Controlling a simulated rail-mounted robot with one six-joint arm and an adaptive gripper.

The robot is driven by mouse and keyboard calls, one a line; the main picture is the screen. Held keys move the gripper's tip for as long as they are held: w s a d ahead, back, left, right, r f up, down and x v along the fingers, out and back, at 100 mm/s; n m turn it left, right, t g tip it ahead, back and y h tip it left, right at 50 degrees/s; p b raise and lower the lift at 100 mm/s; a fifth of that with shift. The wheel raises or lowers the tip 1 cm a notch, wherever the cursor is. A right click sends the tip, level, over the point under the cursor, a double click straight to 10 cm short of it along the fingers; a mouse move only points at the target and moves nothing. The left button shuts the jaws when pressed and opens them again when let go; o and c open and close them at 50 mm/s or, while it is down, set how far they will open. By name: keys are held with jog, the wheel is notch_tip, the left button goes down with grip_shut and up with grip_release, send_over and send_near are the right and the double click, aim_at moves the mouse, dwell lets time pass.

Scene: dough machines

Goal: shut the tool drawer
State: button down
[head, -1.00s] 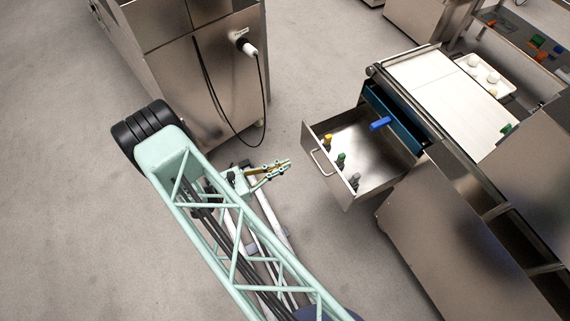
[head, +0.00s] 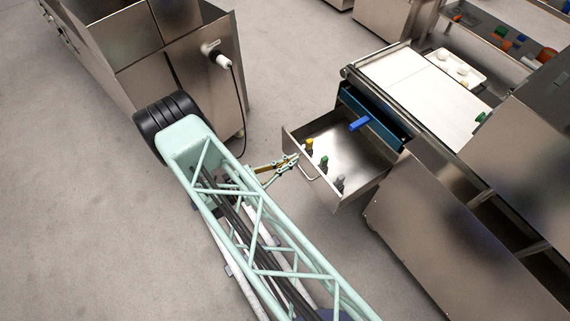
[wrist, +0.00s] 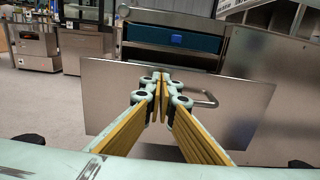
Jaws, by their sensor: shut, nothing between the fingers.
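The tool drawer (head: 345,163) stands pulled out from the steel machine in the head view. It holds several small tools with yellow, green and grey tops. Its front panel (wrist: 110,100) fills the middle of the wrist view, with the bar handle (wrist: 203,98) just right of my fingers. My gripper (head: 293,158) is shut and empty, with its tips at the drawer front near the handle. I cannot tell whether the tips touch the panel.
A steel cabinet (head: 205,85) with a white plug and black cable stands left of the drawer. A conveyor bed (head: 420,90) and a tray (head: 455,68) with white dough pieces lie beyond it. Open grey floor (head: 80,220) lies at the left.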

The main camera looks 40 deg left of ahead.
jog(key=shift+x, duration=0.8)
jog(key=shift+w, duration=0.1)
